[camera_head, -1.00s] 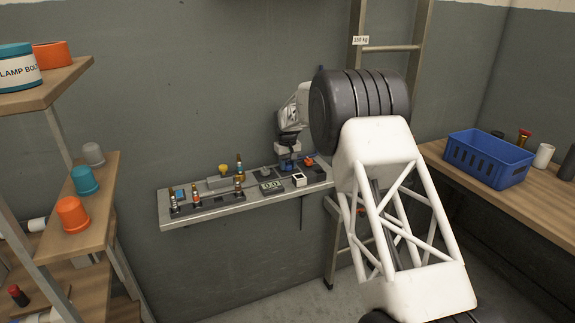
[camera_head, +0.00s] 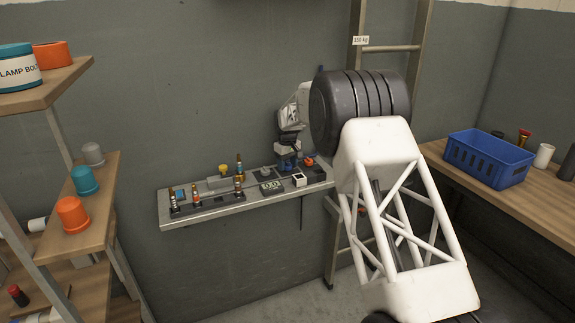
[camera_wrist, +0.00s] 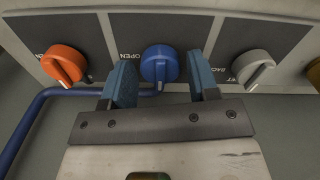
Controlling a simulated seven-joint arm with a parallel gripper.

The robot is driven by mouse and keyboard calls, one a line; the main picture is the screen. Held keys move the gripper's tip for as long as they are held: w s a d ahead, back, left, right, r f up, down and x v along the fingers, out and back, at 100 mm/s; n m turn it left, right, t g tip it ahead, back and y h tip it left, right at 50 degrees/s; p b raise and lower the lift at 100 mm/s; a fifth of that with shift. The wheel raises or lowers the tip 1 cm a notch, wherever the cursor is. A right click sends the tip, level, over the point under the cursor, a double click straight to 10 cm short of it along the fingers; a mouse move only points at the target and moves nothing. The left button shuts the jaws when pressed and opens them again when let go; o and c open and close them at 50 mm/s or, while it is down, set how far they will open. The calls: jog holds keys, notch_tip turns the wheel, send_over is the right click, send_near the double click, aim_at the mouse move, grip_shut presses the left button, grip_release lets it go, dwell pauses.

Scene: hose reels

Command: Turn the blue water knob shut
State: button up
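The blue knob (camera_wrist: 159,65) is in the middle of the wrist view, on a dark panel plate with a label reading OPEN to its left. A raised grip bar on its face stands roughly upright in the picture. My gripper (camera_wrist: 161,78) is open, with one blue-padded finger on each side of the knob and a visible gap on both sides. The fingertips do not appear to touch it. In the head view my gripper (camera_head: 288,160) is low over the right part of the wall shelf; I cannot make out the knob there.
An orange knob (camera_wrist: 64,64) sits left of the blue one and a grey knob (camera_wrist: 252,68) right of it. A blue hose (camera_wrist: 36,122) runs below them. The wall shelf (camera_head: 225,207) holds several small devices. A blue crate (camera_head: 487,160) stands on the right bench.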

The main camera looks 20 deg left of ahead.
aim_at(288, 164)
jog(key=shift+o, duration=0.6)
jog(key=shift+f, duration=0.1)
jog(key=shift+r, duration=3.95)
jog(key=shift+d, duration=0.1)
